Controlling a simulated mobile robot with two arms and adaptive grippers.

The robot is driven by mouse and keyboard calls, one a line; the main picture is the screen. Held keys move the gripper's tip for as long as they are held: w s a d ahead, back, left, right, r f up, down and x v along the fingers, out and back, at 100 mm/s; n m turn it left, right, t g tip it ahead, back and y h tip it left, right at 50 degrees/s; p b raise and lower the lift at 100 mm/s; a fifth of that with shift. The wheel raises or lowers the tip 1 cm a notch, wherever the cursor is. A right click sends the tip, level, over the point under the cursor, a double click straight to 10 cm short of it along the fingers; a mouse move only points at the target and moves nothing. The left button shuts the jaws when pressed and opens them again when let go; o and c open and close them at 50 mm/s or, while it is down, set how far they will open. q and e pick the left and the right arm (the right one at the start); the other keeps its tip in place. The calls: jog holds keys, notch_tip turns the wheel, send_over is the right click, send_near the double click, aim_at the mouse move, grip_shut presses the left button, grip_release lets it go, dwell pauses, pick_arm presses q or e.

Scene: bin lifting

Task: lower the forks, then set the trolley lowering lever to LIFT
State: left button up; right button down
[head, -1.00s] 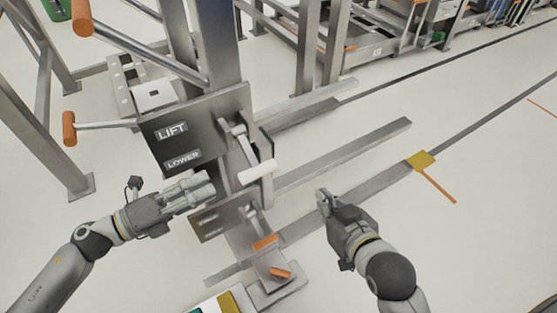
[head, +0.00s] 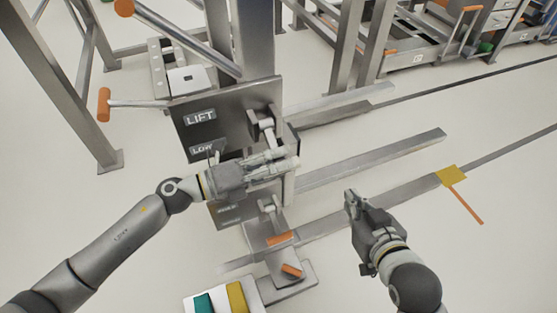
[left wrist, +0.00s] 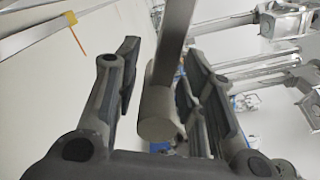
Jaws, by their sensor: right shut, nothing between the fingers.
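The trolley panel (head: 185,138) carries a LIFT label above a LOWER label, which my left gripper partly hides. The lowering lever (head: 266,128) sticks out at the panel's right side. In the head view its handle end is hidden by my left gripper (head: 292,158). In the left wrist view the round pale handle (left wrist: 160,115) stands between the fingers of my left gripper (left wrist: 160,90), which is open around it. The handle is closer to the right-hand fingers; contact is unclear. The grey forks (head: 375,160) extend to the right, low over the floor. My right gripper (head: 350,196) is shut and empty, right of the trolley.
A lower plate with a second lever (head: 268,206) sits under the panel, with orange grips (head: 280,238) near the base. Orange-tipped bars (head: 105,104) stick out at upper left. A box with teal and yellow parts (head: 215,298) is at the bottom.

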pick_arm(q)
jog(key=shift+d, duration=0.1)
grip_shut()
dwell(0.4)
